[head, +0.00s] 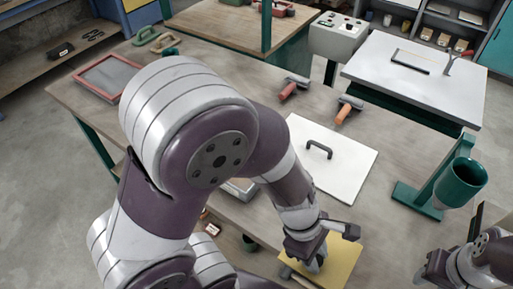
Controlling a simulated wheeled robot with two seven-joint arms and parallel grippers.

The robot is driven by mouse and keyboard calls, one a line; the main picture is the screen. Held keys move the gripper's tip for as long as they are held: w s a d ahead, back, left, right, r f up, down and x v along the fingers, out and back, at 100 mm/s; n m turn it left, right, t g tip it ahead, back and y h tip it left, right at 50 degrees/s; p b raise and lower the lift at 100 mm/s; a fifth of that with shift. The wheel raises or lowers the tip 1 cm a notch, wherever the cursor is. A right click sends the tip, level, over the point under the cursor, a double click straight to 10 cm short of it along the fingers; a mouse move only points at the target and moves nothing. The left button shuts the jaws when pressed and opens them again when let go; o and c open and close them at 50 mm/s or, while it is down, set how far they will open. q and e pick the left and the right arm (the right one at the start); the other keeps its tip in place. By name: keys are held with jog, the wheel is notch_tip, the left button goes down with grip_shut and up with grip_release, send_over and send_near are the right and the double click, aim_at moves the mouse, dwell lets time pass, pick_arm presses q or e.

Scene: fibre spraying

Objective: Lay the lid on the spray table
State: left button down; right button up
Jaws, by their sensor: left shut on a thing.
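A white square lid (348,172) with a dark arched handle lies flat on the wooden workbench, right of my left arm. A pale-topped table (430,92), apparently the spray table, stands at the back right with a dark handle-like bar on its top. My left gripper (314,262) points down, shut, at a yellow board (343,262) at the bench's near edge. Its fingers hide the exact grip, and the board seems to be what it holds. My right gripper (428,272) is at the lower right, apart from the lid; its jaw opening is unclear.
A green stand with a cup (460,180) stands at the bench's right. A grey control box (338,38) is left of the pale table. A red-framed screen (107,78) lies at far left.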

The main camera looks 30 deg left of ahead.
pick_arm(q)
jog(key=a, duration=0.1)
jog(key=w+a+f, duration=0.1)
jog(key=shift+a+f+b, duration=0.1)
jog(key=shift+a+b, duration=0.2)
jog(key=w+a+f, duration=0.1)
jog(key=w+f, duration=0.1)
jog(key=w+a+f, duration=0.1)
jog(key=w+a, duration=0.1)
jog(key=w, duration=0.1)
jog(key=w+a+f, duration=0.2)
jog(key=w, duration=0.1)
jog(key=shift+a+f, duration=0.15)
jog(key=shift+f, duration=0.2)
notch_tip(320, 180, down, 4)
jog(key=shift+a+r+b, duration=0.1)
jog(key=shift+a+b, duration=0.05)
jog(key=shift+b, duration=0.35)
jog(key=shift+w+f, duration=0.1)
jog(key=shift+f, duration=0.2)
jog(key=c, duration=1.2)
grip_release()
jog(key=o, duration=0.4)
pick_arm(e)
jog(key=shift+a+f, duration=0.4)
jog(key=shift+f, duration=0.4)
